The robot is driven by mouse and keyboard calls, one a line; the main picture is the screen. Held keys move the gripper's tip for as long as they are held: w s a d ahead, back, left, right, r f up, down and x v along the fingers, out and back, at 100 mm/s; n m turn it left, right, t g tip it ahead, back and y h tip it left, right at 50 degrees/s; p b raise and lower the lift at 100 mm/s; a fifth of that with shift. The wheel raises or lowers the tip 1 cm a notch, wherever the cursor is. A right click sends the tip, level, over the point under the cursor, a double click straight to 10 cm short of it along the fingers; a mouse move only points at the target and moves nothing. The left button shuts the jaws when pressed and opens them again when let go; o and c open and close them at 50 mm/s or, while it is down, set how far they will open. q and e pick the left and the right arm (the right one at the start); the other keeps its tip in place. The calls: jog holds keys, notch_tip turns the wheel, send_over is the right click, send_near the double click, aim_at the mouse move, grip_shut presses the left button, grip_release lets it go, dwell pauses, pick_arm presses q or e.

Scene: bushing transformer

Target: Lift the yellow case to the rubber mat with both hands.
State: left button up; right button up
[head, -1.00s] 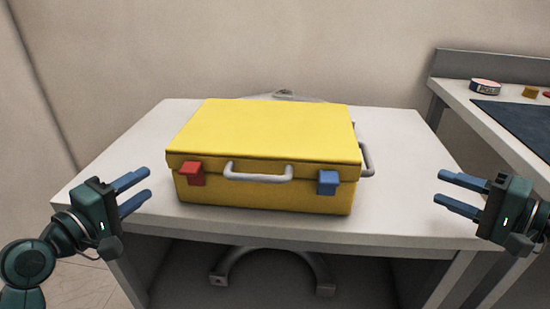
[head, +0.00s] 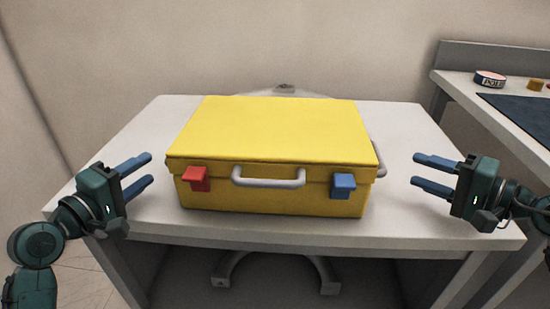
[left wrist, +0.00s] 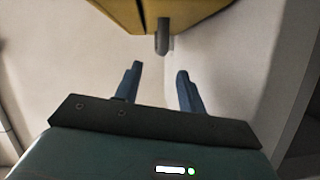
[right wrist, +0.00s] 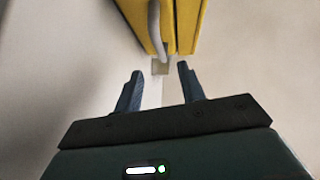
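The yellow case (head: 272,135) lies flat and closed on a white table, with a grey front handle (head: 268,181), a red latch (head: 196,179) and a blue latch (head: 343,186). A grey side handle (head: 381,160) shows at its right end. My left gripper (head: 146,170) is open and empty, left of the case and apart from it. My right gripper (head: 416,173) is open and empty, right of the case. In the left wrist view a grey handle (left wrist: 162,38) is ahead of the fingers. The right wrist view shows a side handle (right wrist: 155,30) ahead too. The dark mat (head: 520,112) is partly visible.
The white table (head: 150,125) has bare margins around the case. A wall stands behind.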

aim_at(378, 153)
pick_arm(q)
jog(key=x, duration=1)
jog(key=shift+w, duration=0.2)
pick_arm(e)
jog(key=x, duration=1)
jog(key=shift+w+a, duration=0.1)
jog(key=shift+a, duration=0.05)
pick_arm(q)
jog(key=shift+f, duration=0.1)
grip_shut()
pick_arm(e)
grip_shut()
pick_arm(q)
jog(key=shift+r, duration=0.25)
pick_arm(e)
jog(key=shift+r, duration=0.15)
